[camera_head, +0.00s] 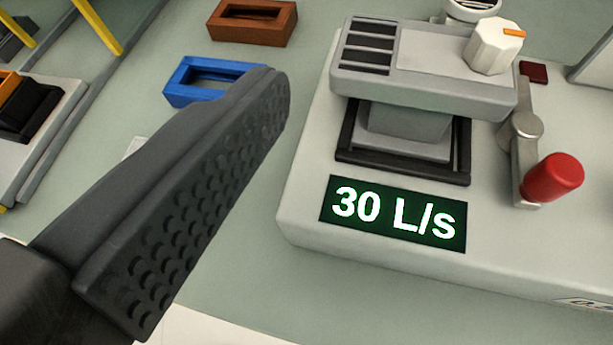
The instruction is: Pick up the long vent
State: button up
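One dark finger of my gripper (272,98) reaches in from the lower left. Its dotted inner pad faces right and is bare; the other finger is out of view. A grey slatted head (425,75) with black slots and a white knob (493,46) sits right of the fingertip, apart from it, above a black rectangular frame (350,150) on a pale grey module (300,215). A blue rectangular frame (180,92) lies partly behind the finger, and a brown one (252,40) lies farther back. I cannot tell for certain which piece is the long vent.
The module's front carries a green display (395,213) reading 30 L/s. A red-ended lever (553,178) stands at its right. Another unit with a black-and-orange part (28,105) and yellow bars (97,25) are at left.

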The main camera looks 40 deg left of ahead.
aim_at(424, 60)
jog(key=x, duration=0.4)
jog(key=f+x, duration=0.1)
jog(key=x, duration=0.4)
jog(key=a+x, duration=0.1)
jog(key=x, duration=0.4)
jog(key=shift+s+f, duration=0.15)
jog(key=shift+s, duration=0.3)
jog(key=shift+d, duration=0.1)
jog(key=c, duration=1)
jog(key=shift+o, duration=0.2)
